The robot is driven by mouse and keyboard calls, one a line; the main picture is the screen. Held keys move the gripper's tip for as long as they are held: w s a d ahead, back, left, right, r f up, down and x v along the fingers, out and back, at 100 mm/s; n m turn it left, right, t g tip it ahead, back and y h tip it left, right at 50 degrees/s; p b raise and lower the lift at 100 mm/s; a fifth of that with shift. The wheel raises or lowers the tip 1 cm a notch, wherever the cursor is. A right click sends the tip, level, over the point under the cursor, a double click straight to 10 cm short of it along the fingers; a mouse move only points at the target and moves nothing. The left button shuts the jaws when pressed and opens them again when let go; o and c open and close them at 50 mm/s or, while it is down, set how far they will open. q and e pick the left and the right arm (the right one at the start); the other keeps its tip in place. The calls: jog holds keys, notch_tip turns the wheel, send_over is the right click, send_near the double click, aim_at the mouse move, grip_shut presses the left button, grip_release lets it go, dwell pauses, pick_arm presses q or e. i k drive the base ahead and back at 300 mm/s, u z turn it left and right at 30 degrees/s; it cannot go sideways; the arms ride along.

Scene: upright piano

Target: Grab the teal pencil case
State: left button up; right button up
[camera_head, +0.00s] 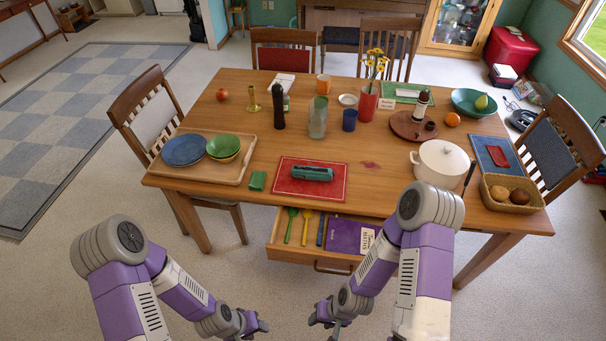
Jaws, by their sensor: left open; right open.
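The teal pencil case (312,173) is a rounded, elongated case with darker markings. It lies on a red placemat (288,190) near the front edge of the wooden table (375,177). My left gripper (262,328) is low in front of the table, below and left of the case, open and apart from it. My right gripper (316,318) is low in front of the open drawer, below the case, open and apart from it. Both grippers are small and partly at the lower edge of the picture.
An open drawer (283,252) with utensils and a purple book (350,236) juts out below the case. A white pot (440,160) stands at right. Chairs flank the table.

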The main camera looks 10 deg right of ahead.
aim_at(308, 172)
jog(key=z, duration=0.3)
jog(key=i, duration=0.3)
jog(key=z, duration=2.05)
jog(key=i, duration=0.5)
jog(key=u, duration=1.65)
